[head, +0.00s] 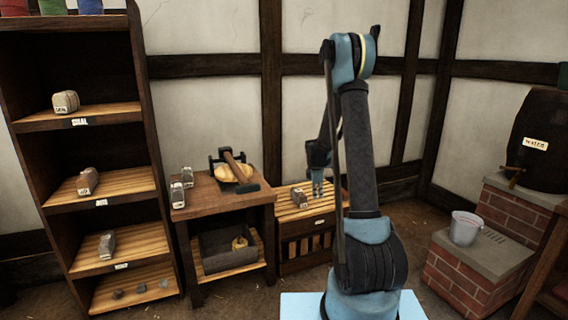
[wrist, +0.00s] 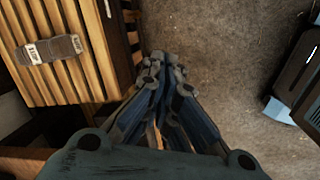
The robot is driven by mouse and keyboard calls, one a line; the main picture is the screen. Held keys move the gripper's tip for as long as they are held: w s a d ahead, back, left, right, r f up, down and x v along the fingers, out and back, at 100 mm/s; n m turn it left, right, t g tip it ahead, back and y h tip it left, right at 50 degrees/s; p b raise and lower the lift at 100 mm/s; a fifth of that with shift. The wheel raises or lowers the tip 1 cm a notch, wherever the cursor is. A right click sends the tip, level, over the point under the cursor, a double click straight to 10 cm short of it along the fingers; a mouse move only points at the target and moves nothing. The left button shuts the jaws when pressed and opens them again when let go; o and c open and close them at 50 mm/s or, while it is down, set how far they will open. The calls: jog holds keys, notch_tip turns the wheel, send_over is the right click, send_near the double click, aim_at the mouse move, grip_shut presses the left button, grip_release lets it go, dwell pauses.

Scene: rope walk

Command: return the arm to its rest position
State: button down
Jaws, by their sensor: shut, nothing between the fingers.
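My arm stands raised on its light blue base in the middle of the head view, bent over at the top. My gripper (head: 318,186) hangs down behind the upright link, just beside and above the low slatted crate (head: 290,214). In the wrist view my gripper (wrist: 165,62) is shut, its fingertips together with nothing between them. It is over bare floor, to the right of the crate's slatted top (wrist: 62,82). A labelled grey-brown block (wrist: 50,49) lies on those slats; it also shows in the head view (head: 299,197).
A tall shelf (head: 75,205) with labelled blocks stands at left. Beside it, a wooden table (head: 200,200) holds a mallet-like tool (head: 234,163) and small blocks. At right are a brick stand (head: 465,276), a bucket (head: 465,228) and a barrel (head: 540,125). Floor between is clear.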

jog(key=s+d+r+m, duration=0.1)
jog(key=s+r+m, duration=0.3)
jog(key=s+r, duration=0.6)
jog(key=s+d+r+m, duration=0.2)
jog(key=s+r+m, duration=0.3)
jog(key=s, duration=0.8)
jog(key=s+f+m, duration=0.2)
jog(key=s+m, duration=0.2)
jog(key=s, duration=0.7)
jog(key=s+f+m+y, duration=0.1)
jog(key=s+m, duration=0.3)
jog(key=s, duration=0.8)
jog(key=shift+s+f+m, duration=0.2)
jog(key=shift+f+m, duration=0.1)
jog(key=shift+f, duration=0.05)
jog(key=shift+w+f, duration=0.2)
jog(key=shift+w, duration=0.25)
